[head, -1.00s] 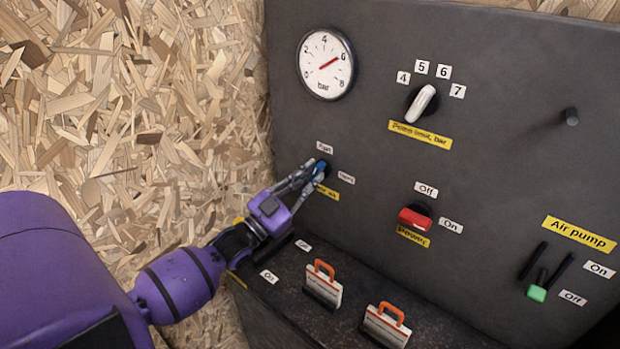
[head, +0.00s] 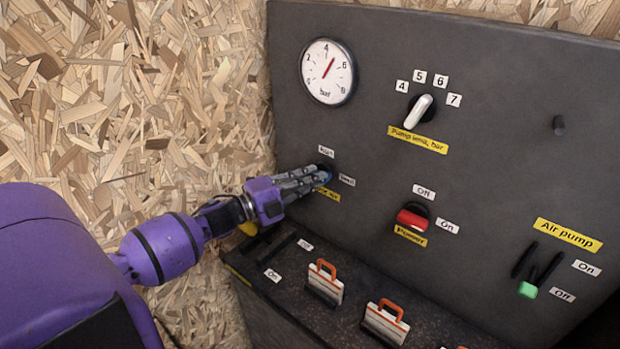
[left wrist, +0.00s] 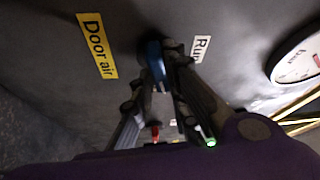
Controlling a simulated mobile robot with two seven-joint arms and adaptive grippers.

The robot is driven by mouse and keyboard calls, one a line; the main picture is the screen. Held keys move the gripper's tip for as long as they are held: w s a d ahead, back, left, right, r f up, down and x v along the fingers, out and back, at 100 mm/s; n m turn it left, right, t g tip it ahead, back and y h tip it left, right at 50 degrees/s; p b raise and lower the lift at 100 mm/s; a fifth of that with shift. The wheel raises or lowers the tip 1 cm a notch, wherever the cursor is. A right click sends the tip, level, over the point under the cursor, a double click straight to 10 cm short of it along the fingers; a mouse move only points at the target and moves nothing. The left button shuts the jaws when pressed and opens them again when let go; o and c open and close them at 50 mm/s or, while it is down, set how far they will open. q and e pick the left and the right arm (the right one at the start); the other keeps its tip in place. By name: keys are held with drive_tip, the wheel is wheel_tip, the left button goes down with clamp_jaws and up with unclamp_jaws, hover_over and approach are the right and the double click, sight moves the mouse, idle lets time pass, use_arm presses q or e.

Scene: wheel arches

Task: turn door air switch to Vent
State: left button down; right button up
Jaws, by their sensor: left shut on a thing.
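The door air switch (head: 322,175) has a blue knob on the left part of the dark panel. In the left wrist view the blue knob (left wrist: 156,62) sits between my left gripper's fingers (left wrist: 160,80). My left gripper (head: 318,179) is shut on this knob and partly hides it. The yellow "Door air" label (left wrist: 97,45) lies beside it, and a "Run" label (left wrist: 200,48) is on its other side. In the head view one white label (head: 326,151) is above the knob and another, blurred, (head: 347,180) is to its right. The right gripper is not in view.
A round pressure gauge (head: 327,72) is above the switch. To the right are a white pump limit knob (head: 418,111), a red switch (head: 412,218) and the green-tipped air pump lever (head: 528,289). Orange-handled pieces (head: 325,281) stand on the ledge below.

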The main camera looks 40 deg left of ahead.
use_arm(q)
drive_tip(key=m, duration=0.2)
drive_tip(key=shift+m+g+p, duration=0.3)
drive_tip(key=shift+g+p, duration=0.1)
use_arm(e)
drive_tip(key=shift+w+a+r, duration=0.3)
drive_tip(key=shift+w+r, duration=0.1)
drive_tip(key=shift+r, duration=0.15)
use_arm(q)
drive_tip(key=c, duration=1.7)
unclamp_jaws()
drive_tip(key=v, duration=1.2)
drive_tip(key=shift+r, duration=0.15)
